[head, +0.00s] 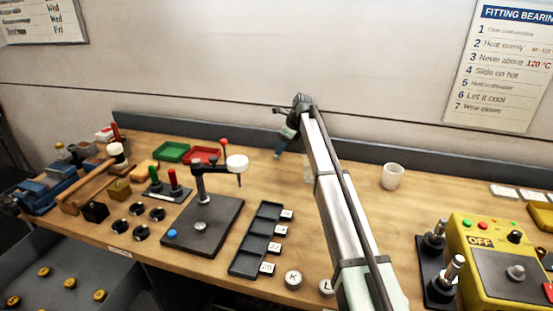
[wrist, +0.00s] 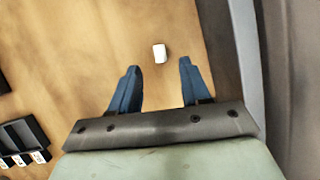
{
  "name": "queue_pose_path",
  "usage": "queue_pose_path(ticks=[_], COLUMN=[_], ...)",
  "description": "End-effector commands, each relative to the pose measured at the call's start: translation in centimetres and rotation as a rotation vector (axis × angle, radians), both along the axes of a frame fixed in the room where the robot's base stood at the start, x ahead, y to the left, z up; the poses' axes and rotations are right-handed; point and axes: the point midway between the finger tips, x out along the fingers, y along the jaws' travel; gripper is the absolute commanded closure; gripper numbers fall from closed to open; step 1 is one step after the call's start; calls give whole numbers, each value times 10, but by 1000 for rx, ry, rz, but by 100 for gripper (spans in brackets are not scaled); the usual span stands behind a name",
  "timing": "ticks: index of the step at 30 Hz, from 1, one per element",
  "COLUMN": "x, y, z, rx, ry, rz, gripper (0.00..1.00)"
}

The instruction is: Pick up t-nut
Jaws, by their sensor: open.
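A small pale block, which looks like the t-nut (wrist: 159,53), lies on the wooden bench in the wrist view. It sits just beyond the fingertips, roughly midway between them sideways, with bare wood around it. My gripper (wrist: 160,65) has its two blue fingers spread apart with nothing between them. In the head view, my gripper (head: 278,155) is over the back of the bench near the wall ledge. I cannot make out the t-nut in the head view.
A black compartment tray (head: 243,258) is front left of my gripper; it also shows in the wrist view (wrist: 40,133). A black stand (head: 207,240), green tray (head: 171,147) and red tray (head: 196,151) are left. A white cup (head: 393,176) stands right. A dark ledge (head: 350,152) runs behind.

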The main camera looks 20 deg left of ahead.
Motion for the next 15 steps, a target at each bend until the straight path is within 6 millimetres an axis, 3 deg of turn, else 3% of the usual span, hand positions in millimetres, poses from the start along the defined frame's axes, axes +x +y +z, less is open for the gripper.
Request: queue_pose_path(ticks=[7,15], x=[2,2], y=[15,16], z=[-30,-34], rx=[-1,0], ry=[1,0], rz=[0,0], gripper=[53,53])
